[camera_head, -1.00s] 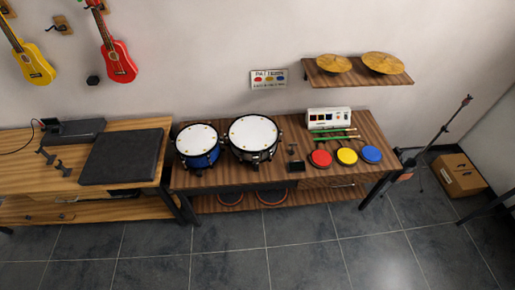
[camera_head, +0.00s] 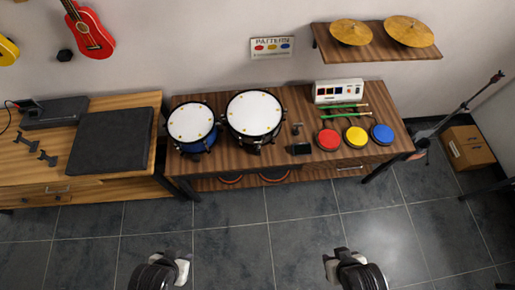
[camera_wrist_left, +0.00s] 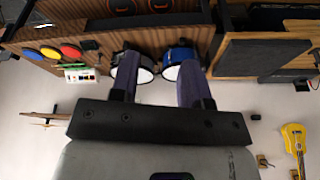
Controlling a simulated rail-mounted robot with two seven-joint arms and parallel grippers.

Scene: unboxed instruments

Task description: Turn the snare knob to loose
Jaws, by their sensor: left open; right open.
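A blue drum (camera_head: 193,124) with a white head stands on the wooden table, and a larger dark-shelled drum (camera_head: 255,114) stands to its right. A snare knob is too small to make out on either drum. My left gripper (camera_head: 182,268) is open and empty over the floor in front of the table. In the left wrist view its fingers (camera_wrist_left: 160,80) are spread, with the blue drum (camera_wrist_left: 180,54) and the dark drum (camera_wrist_left: 121,52) beyond them, partly hidden. My right gripper (camera_head: 331,267) is open and empty over the floor to the right.
Red (camera_head: 328,140), yellow (camera_head: 356,137) and blue pads (camera_head: 382,134), green sticks (camera_head: 343,106) and a white box (camera_head: 338,91) are on the table's right part. A cymbal shelf (camera_head: 378,43) hangs above. A dark slab (camera_head: 110,142) lies on the left bench. The floor (camera_head: 235,232) in front is clear.

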